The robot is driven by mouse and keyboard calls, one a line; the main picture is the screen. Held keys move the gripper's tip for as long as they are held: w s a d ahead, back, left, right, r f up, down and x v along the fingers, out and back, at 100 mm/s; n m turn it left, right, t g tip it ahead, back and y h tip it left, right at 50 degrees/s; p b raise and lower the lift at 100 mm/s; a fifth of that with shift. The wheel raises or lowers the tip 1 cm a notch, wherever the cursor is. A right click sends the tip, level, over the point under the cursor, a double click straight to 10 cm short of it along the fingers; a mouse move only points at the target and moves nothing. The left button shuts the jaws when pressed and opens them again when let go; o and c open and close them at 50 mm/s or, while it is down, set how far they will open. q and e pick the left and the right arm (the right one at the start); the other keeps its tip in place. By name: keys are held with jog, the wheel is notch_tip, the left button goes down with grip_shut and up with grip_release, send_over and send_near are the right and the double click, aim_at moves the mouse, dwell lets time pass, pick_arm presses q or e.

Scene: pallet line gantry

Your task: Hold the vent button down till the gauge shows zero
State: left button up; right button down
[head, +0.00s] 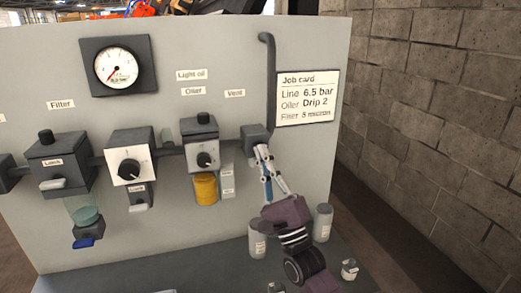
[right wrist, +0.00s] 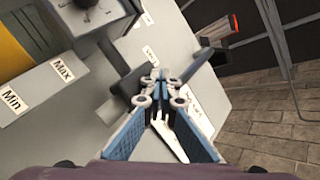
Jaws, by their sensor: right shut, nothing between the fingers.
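The round white gauge (head: 117,67) sits in a dark square housing at the panel's upper left. Its red needle points to the lower left; the numbers are too small to read. The grey vent block (head: 254,132) is at the right end of the pipe, under the "Vent" label (head: 234,93). My right gripper (head: 262,152) is shut and empty, its tips at the block's front lower face. The right wrist view shows the closed fingertips (right wrist: 160,76) against or just before the grey block (right wrist: 130,84). The button is hidden behind the tips. My left gripper is out of view.
Left of the vent are the oiler (head: 199,128) with its amber bowl (head: 206,189), the regulator knob box (head: 129,160) and the filter block (head: 58,165). Several grey canisters stand below on the dark ledge. A job card (head: 307,98) hangs at right.

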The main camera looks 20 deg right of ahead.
dwell(0.8)
jog(key=shift+s+f+p, duration=0.1)
jog(key=shift+s+p, duration=0.25)
jog(key=shift+s, duration=0.6)
jog(key=s+p, duration=0.1)
jog(key=s, duration=0.4)
jog(key=shift+d+p, duration=0.1)
jog(key=shift+p, duration=0.25)
